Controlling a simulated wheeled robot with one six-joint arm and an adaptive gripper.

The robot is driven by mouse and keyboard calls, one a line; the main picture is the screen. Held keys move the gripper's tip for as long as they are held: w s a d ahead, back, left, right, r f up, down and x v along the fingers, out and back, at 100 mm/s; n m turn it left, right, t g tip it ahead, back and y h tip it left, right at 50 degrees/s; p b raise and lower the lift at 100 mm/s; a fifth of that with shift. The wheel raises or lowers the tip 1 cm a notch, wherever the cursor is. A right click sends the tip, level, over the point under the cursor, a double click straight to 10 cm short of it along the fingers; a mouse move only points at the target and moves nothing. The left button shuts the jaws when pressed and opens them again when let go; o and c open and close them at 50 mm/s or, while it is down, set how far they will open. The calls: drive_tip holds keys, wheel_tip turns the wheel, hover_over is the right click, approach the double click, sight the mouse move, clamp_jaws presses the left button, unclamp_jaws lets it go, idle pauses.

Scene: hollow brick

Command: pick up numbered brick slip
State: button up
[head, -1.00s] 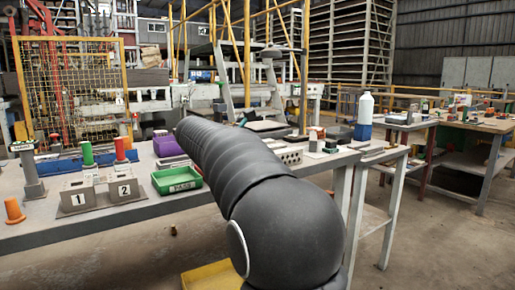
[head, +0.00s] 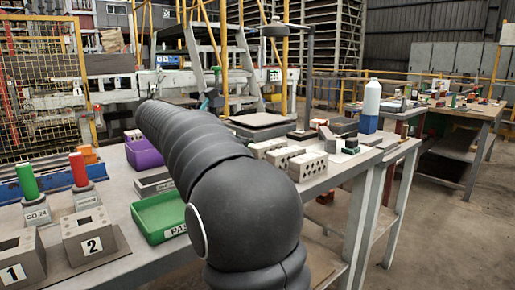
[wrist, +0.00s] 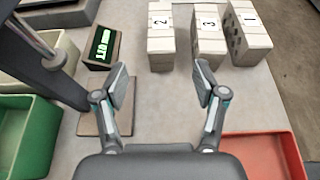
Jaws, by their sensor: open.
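In the wrist view, three pale bricks stand in a row at the far side of the table, numbered 2 (wrist: 161,40), 3 (wrist: 208,44) and 1 (wrist: 247,36). Brick 1 shows holes in its side. I cannot tell whether the numbers are on separate thin slips. My gripper (wrist: 160,78) is open and empty, its fingertips apart on the near side of bricks 2 and 3. In the head view, pale bricks with holes (head: 307,166) stand right of my arm, which hides my gripper. Hollow blocks marked 1 (head: 18,262) and 2 (head: 90,238) stand at left.
The wrist view shows a lit green display (wrist: 103,44), a green bin (wrist: 33,135) at left and a red tray (wrist: 262,152) at lower right. Bare tabletop lies between fingers and bricks.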

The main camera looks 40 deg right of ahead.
sight(265, 144)
drive_tip(key=x, duration=0.8)
drive_tip(key=shift+d, duration=0.2)
drive_tip(key=shift+x, duration=2.7)
drive_tip(key=shift+s+r, duration=0.1)
drive_tip(key=shift+r, duration=0.1)
drive_tip(key=c, duration=1.3)
clamp_jaws()
drive_tip(key=shift+r, duration=0.15)
